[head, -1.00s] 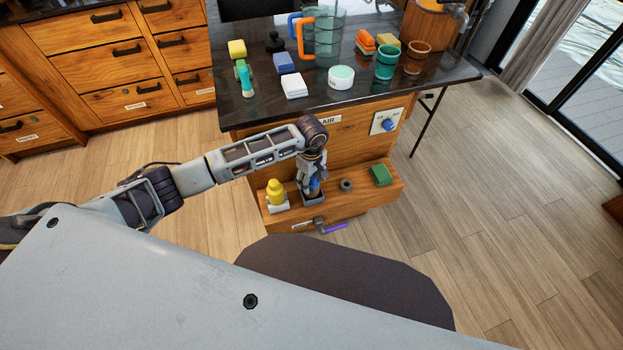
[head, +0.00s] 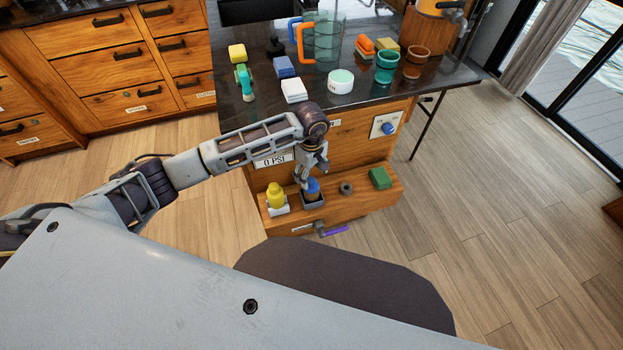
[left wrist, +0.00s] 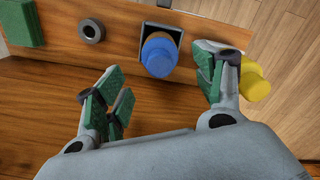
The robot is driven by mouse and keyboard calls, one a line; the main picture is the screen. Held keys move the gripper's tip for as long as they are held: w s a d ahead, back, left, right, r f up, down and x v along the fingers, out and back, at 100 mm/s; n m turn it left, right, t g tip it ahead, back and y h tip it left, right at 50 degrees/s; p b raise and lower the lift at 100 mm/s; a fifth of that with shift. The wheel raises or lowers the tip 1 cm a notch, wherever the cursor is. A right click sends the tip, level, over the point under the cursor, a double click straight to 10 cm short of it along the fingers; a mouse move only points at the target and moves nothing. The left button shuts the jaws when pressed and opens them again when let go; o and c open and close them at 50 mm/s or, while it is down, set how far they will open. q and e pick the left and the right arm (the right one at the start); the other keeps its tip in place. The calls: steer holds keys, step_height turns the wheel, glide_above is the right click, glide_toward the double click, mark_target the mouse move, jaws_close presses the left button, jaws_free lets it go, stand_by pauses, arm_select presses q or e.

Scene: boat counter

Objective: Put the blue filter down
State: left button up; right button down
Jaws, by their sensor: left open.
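The blue filter (head: 313,187) stands in a dark square holder (head: 314,202) on the wooden ledge below the counter. In the left wrist view the blue filter (left wrist: 160,54) shows its round blue top, with the holder (left wrist: 162,28) around its base. My left gripper (head: 304,179) is at the filter. In the left wrist view my left gripper (left wrist: 161,92) has its green-padded fingers spread wide, with a clear gap on both sides of the filter. Nothing is held. My right gripper is in neither view.
A yellow filter (head: 276,196) stands in a pale holder to the left. A dark ring (head: 346,188) and a green block (head: 380,178) lie to the right on the ledge (head: 360,203). A purple-handled valve (head: 332,231) is below. The counter above holds cups and sponges.

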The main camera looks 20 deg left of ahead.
arm_select(q)
step_height(320, 180, up, 7)
steer(key=shift+f, duration=0.15)
steer(key=shift+d, duration=0.1)
stand_by(0.6)
